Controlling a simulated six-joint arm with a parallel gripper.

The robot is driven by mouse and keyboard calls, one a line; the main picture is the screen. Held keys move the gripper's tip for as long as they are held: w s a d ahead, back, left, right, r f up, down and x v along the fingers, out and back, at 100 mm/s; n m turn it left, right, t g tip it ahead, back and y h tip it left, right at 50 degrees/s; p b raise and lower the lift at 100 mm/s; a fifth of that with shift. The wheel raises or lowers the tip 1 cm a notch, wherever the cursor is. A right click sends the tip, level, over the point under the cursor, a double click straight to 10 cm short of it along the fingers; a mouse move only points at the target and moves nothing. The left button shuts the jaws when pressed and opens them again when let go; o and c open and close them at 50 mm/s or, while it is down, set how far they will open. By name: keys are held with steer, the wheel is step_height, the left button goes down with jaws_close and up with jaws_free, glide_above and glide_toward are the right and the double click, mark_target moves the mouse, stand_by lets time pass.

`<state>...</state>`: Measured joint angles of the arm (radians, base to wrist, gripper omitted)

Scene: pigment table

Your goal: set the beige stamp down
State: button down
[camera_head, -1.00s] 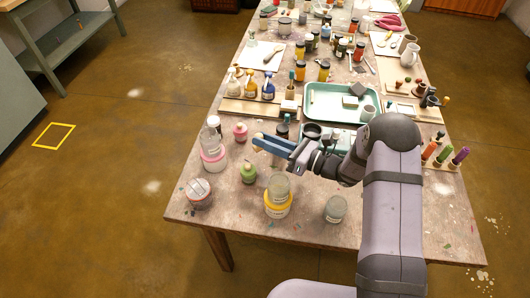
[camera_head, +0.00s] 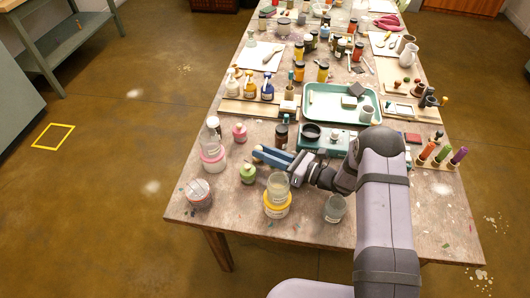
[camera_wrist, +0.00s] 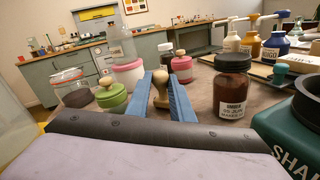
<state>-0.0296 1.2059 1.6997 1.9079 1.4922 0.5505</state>
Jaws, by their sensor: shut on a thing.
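The beige stamp (camera_wrist: 160,88), with a rounded knob and a narrow neck, is upright between the two blue fingers of my gripper (camera_wrist: 163,92) in the wrist view. The fingers are shut on it. In the head view my gripper (camera_head: 272,155) is low over the near left part of the table (camera_head: 235,205), and the stamp cannot be made out there. Whether its base touches the table cannot be told.
A green pot (camera_head: 248,174) and a pink pot (camera_head: 240,133) stand left of my gripper. A brown bottle (camera_head: 281,136) stands behind it, a yellow-banded jar (camera_head: 277,207) in front. A teal scale (camera_head: 335,148) is to the right. Bare tabletop shows between them.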

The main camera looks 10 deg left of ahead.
steer(key=shift+f, duration=0.15)
steer(key=c, duration=1.6)
jaws_free()
steer(key=shift+o, duration=0.2)
steer(key=shift+r, duration=0.25)
steer(key=b+v, duration=0.1)
steer(key=v, duration=0.6)
steer(key=shift+s+d+b, duration=0.1)
steer(key=shift+d+b, duration=0.1)
steer(key=shift+b, duration=0.15)
